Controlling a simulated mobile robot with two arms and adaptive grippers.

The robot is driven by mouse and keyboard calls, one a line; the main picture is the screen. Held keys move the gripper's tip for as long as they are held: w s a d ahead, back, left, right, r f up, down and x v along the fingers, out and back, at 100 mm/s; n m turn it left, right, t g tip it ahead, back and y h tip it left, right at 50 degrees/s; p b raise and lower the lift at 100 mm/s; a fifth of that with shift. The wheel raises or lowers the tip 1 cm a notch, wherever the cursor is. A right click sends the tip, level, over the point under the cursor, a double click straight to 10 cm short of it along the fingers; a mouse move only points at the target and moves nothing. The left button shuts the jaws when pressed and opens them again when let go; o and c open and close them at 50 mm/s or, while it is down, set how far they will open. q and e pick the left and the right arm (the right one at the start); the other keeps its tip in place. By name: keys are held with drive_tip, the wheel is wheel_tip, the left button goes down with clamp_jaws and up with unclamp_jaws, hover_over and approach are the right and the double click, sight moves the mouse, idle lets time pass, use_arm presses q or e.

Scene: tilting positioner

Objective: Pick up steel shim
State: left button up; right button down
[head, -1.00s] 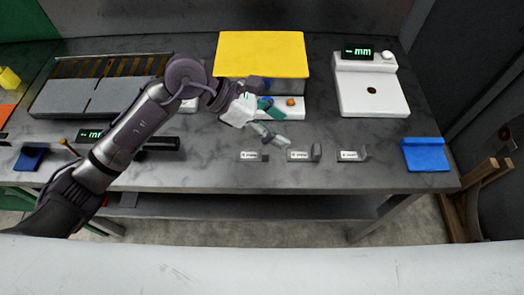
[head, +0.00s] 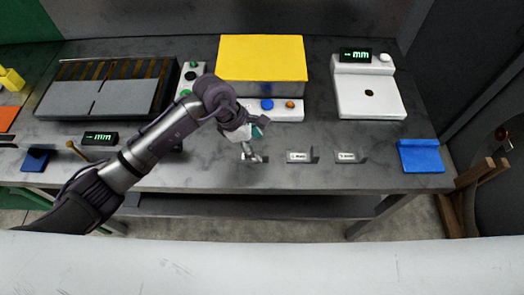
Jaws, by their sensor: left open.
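Two small grey metal pieces with white labels show on the front of the bench, a middle one (head: 299,157) and a right one (head: 346,157). Their lettering is too small to read, so I cannot tell which is the steel shim. My left gripper (head: 252,155) is open and points down where the leftmost labelled piece stood in view. That piece is mostly or wholly hidden by the gripper, and I cannot tell whether the fingers touch it. My right gripper is not in view.
A yellow-topped box (head: 262,58) with a button panel stands behind the gripper. A white gauge (head: 370,98) with a display is at the back right. A blue pad (head: 421,157) lies right. A grey slatted unit (head: 60,100) is left. The front bench edge is close.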

use_arm(q)
drive_tip(key=p+x, duration=0.1)
drive_tip(key=x, duration=0.2)
drive_tip(key=shift+w+d+f+p, duration=0.15)
drive_tip(key=shift+w+d+p, duration=0.1)
drive_tip(key=shift+p, duration=0.1)
drive_tip(key=shift+f, duration=0.55)
drive_tip(key=c, duration=1.3)
drive_tip(key=shift+r, duration=0.1)
clamp_jaws()
drive_tip(key=shift+w+d, duration=0.1)
